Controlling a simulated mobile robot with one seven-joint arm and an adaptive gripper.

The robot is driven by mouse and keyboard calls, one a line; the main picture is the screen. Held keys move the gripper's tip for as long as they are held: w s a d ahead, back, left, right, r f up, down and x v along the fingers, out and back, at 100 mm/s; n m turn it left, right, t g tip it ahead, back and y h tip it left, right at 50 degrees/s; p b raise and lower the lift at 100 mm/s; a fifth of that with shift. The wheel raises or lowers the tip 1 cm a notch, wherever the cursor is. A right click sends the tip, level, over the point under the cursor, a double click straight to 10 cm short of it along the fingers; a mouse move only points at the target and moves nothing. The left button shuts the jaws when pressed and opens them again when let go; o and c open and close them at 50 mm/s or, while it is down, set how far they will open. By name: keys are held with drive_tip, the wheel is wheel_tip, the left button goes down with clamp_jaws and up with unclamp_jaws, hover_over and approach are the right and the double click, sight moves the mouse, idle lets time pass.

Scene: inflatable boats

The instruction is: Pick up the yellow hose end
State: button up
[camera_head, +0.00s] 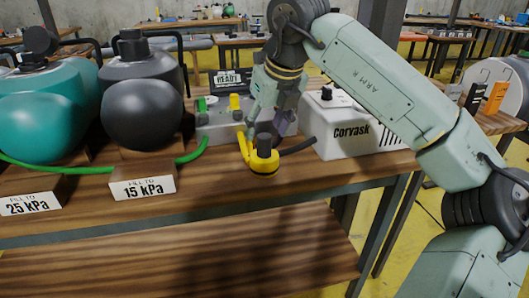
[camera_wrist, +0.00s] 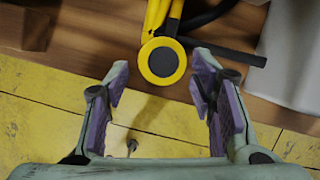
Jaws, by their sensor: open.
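The yellow hose end (camera_head: 264,166) is a round yellow piece with an upright black cylinder on top. It stands near the front edge of the wooden table (camera_head: 222,186). In the wrist view it is a yellow ring (camera_wrist: 144,63) around a dark disc, with yellow hose running up from it. My gripper (camera_head: 268,122) is open and empty, pointing down above and behind the hose end in the head view. In the wrist view the fingertips (camera_wrist: 160,78) are spread on either side, with the hose end centred just beyond them. They do not appear to touch it.
A white Corvask box (camera_head: 345,140) stands to the right, with a black hose (camera_head: 298,146) towards it. A grey unit (camera_head: 216,126) with a READY display is behind. Teal (camera_head: 40,112) and dark grey (camera_head: 142,113) tanks, a green hose (camera_head: 192,153) and kPa signs are left.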

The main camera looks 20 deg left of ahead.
sight(266, 137)
drive_tip(key=x, duration=0.5)
drive_tip(key=shift+w+d+f+p, duration=0.1)
drive_tip(key=shift+d+f+p, duration=0.05)
drive_tip(key=shift+p, duration=0.15)
clamp_jaws()
idle(0.4)
